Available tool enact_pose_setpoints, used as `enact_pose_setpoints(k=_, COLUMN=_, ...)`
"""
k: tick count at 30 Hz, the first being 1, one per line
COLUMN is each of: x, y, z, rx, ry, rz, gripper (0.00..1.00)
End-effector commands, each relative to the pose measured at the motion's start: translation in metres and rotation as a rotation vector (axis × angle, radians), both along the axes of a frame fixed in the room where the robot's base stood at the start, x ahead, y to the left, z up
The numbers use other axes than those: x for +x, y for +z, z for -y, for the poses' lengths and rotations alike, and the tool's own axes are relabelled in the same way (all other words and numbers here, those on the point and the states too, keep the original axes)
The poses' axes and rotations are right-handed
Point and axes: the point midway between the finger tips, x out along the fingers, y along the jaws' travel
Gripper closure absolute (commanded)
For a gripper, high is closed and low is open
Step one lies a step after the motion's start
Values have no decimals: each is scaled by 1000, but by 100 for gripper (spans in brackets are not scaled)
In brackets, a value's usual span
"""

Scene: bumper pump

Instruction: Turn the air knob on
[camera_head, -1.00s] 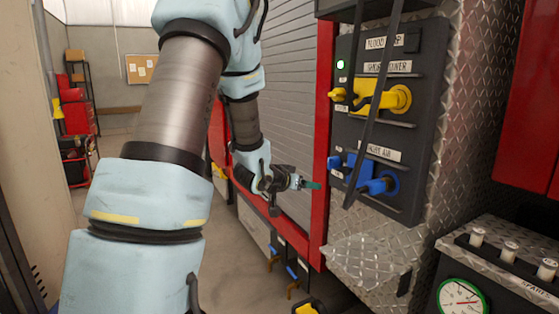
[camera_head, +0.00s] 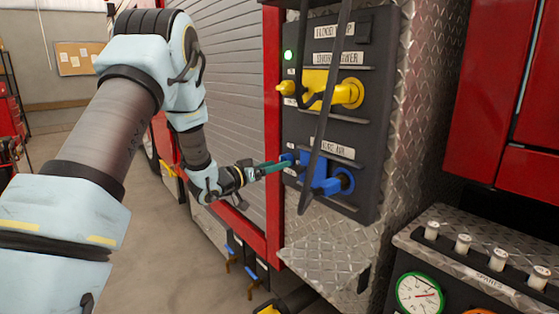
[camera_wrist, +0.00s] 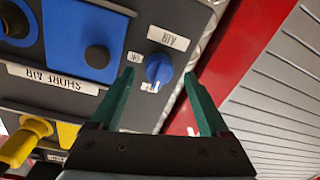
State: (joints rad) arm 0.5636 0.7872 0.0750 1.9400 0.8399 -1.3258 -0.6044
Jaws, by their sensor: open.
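The air knob is a small round blue knob (camera_wrist: 158,68) with a white mark, beside a label reading AIR in the wrist view, where the picture is upside down. In the head view the knob (camera_head: 286,158) sits at the left edge of the dark panel (camera_head: 362,200), partly hidden by my fingertips. My gripper (camera_head: 277,165) is open, with green fingers pointing at the panel. In the wrist view its two fingertips lie on either side of the knob with gaps. I cannot tell whether they reach around it.
A blue shore air fitting (camera_head: 325,177) is right of the knob, with a yellow fitting (camera_head: 330,92) above. A dark cable (camera_head: 318,150) hangs in front of the panel. A red frame post (camera_head: 273,130) and grey shutter (camera_head: 235,100) stand to the left. A gauge (camera_head: 420,293) is lower right.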

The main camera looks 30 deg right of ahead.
Motion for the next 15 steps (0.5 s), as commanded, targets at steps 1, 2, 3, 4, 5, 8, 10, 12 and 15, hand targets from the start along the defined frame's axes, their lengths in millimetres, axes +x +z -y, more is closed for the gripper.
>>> enact_pose_setpoints(k=1, x=1, y=2, z=8, rx=0, ry=-3, rz=0, gripper=20)
enact_pose_setpoints(k=2, x=2, y=2, z=11, rx=1, ry=-2, rz=1, gripper=20)
enact_pose_setpoints(k=3, x=4, y=1, z=15, rx=2, ry=-1, rz=0, gripper=20)
enact_pose_setpoints(k=4, x=4, y=1, z=17, rx=1, ry=0, rz=0, gripper=20)
enact_pose_setpoints(k=5, x=5, y=1, z=20, rx=1, ry=0, rz=1, gripper=20)
enact_pose_setpoints(k=8, x=6, y=0, z=24, rx=1, ry=0, rz=1, gripper=20)
enact_pose_setpoints(k=10, x=6, y=0, z=26, rx=1, ry=0, rz=1, gripper=20)
enact_pose_setpoints(k=12, x=7, y=0, z=26, rx=1, ry=0, rz=1, gripper=20)
enact_pose_setpoints(k=15, x=7, y=0, z=25, rx=1, ry=1, rz=1, gripper=20)
